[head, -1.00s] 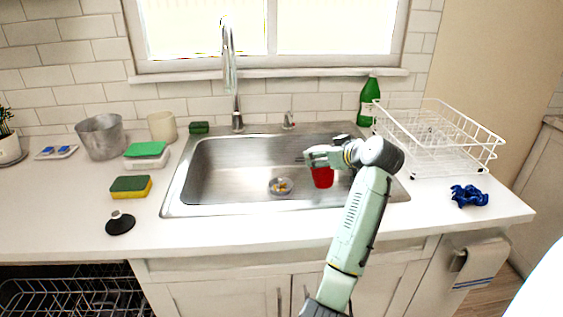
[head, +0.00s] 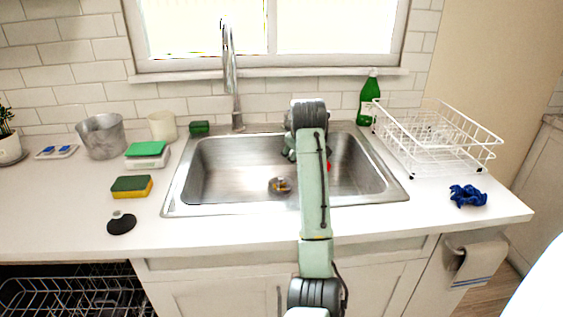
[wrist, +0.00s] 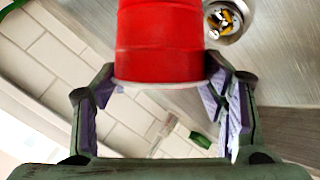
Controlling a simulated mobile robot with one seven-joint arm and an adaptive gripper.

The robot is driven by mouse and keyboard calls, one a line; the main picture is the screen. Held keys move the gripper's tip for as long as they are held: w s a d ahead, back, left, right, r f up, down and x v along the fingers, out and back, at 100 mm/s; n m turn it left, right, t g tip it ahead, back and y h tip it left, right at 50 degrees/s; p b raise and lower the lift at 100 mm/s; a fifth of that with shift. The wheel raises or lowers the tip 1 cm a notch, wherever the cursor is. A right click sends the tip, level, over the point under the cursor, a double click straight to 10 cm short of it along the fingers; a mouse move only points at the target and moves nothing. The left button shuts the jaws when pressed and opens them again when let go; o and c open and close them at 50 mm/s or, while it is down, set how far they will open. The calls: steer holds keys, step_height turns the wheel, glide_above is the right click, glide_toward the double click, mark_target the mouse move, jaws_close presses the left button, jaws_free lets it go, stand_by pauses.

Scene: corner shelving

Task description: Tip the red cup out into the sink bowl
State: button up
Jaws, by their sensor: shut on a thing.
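The red cup (wrist: 160,40) fills the upper middle of the wrist view, between the fingers of my gripper (wrist: 162,84). My gripper is shut on it, and a pale rim shows at the cup's lower edge. In the head view my arm hides most of the gripper, and only a sliver of the red cup (head: 329,166) shows to its right. The cup is over the steel sink bowl (head: 225,165). I cannot tell the cup's exact tilt or its contents. A round drain (head: 280,185) with yellow bits lies in the bowl; the wrist view shows it beside the cup (wrist: 225,20).
The faucet (head: 231,85) stands behind the sink. A white dish rack (head: 440,150), green bottle (head: 369,103) and blue cloth (head: 467,196) are on the right. A metal pot (head: 102,137), sponge (head: 131,187) and black stopper (head: 121,223) are on the left counter.

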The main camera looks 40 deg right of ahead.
steer(key=shift+w+a+r+n+g+h, duration=0.35)
steer(key=shift+n+g+h, duration=0.2)
steer(key=shift+g, duration=0.35)
steer(key=shift+w+a+r+n+g+h, duration=0.25)
steer(key=shift+w+n+g+h, duration=0.2)
steer(key=shift+g+h, duration=0.25)
steer(key=shift+w+a+n+g+h, duration=0.3)
steer(key=shift+w+a+g, duration=0.2)
steer(key=shift+w, duration=0.1)
stand_by(0.5)
steer(key=shift+w+a, duration=0.15)
steer(key=shift+w+a+g+h, duration=0.1)
steer(key=shift+g+h, duration=0.15)
steer(key=shift+g, duration=0.05)
